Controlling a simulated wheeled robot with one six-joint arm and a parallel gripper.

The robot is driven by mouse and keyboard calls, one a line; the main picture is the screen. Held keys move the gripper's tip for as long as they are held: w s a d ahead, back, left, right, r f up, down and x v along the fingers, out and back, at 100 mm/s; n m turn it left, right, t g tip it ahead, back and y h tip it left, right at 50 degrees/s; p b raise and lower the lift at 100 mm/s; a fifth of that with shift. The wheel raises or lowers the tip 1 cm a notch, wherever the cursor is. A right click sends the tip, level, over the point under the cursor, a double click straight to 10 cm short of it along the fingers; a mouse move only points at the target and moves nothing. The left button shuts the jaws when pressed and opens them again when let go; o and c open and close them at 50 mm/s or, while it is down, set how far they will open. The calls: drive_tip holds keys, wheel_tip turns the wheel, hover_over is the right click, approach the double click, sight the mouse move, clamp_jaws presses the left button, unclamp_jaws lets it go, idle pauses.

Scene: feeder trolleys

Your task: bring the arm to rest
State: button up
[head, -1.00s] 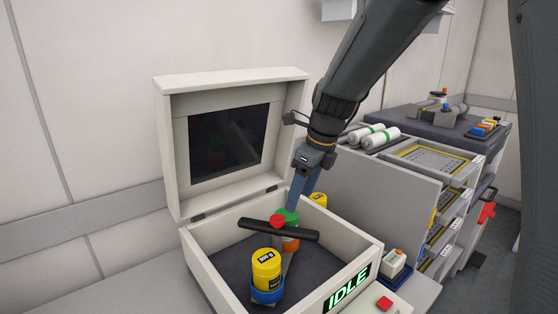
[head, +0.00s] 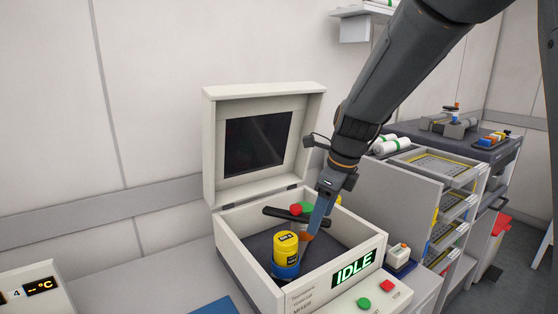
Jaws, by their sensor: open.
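My gripper (head: 313,230) points down into the open mixer box, its blue-grey fingers seen nearly edge-on. The jaws are open, and I see nothing held between them. A yellow jar (head: 285,246) stands in a blue cup just left of the fingertips. A dark bar with a red knob (head: 295,209) lies across behind the fingers. I cannot tell whether the fingers touch any of these.
The mixer box (head: 240,270) has its lid (head: 208,150) raised behind, and its display reads IDLE. Green and red buttons (head: 387,285) sit in front. A grey panel (head: 400,205) and drawer trolley stand at right. Another display unit (head: 35,292) is at far left. Air above the box's left is open.

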drive_tip(key=s+d+f+n, duration=0.3)
drive_tip(key=s+n, duration=0.3)
drive_tip(key=n, duration=0.2)
drive_tip(key=s+d+f+n+h, duration=0.1)
drive_tip(key=s+d+f+n, duration=0.2)
drive_tip(key=s+n, duration=0.4)
drive_tip(key=s+d+f+n+g+h, duration=0.1)
drive_tip(key=s+d+f+n, duration=0.2)
drive_tip(key=s+n, duration=0.4)
drive_tip(key=shift+s+f+n, duration=0.15)
drive_tip(key=shift+s+n, duration=0.05)
drive_tip(key=shift+n, duration=0.9)
